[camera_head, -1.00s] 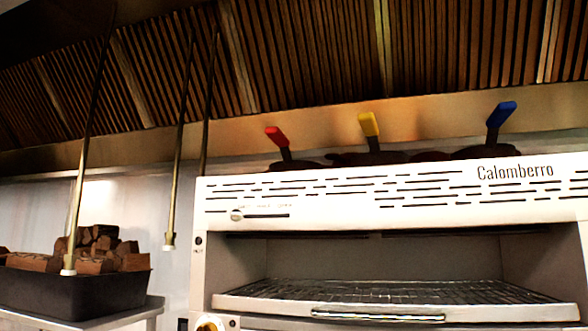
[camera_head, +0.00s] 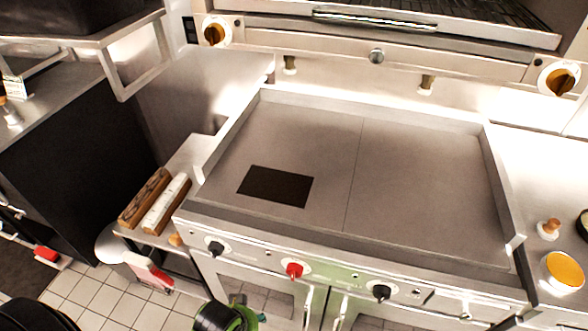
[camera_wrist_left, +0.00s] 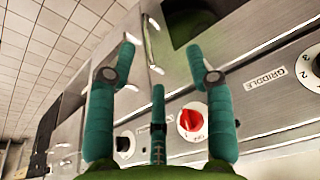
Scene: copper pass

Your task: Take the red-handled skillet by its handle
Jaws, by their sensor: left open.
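The red-handled skillet is in neither current view. My left gripper (camera_head: 240,318) shows as a green and black shape at the bottom edge of the head view, in front of the griddle's control panel. In the left wrist view its teal fingers (camera_wrist_left: 161,68) are spread open with nothing between them. The griddle front with a red knob (camera_wrist_left: 192,120) is beyond them. My right gripper is not in view.
A flat griddle (camera_head: 420,190) with a dark rectangle (camera_head: 275,187) on it fills the middle. The oven's lower front (camera_head: 375,56) is above it. Wrapped blocks (camera_head: 165,205) lie left of the griddle. A yellow-topped container (camera_head: 564,271) stands at the right.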

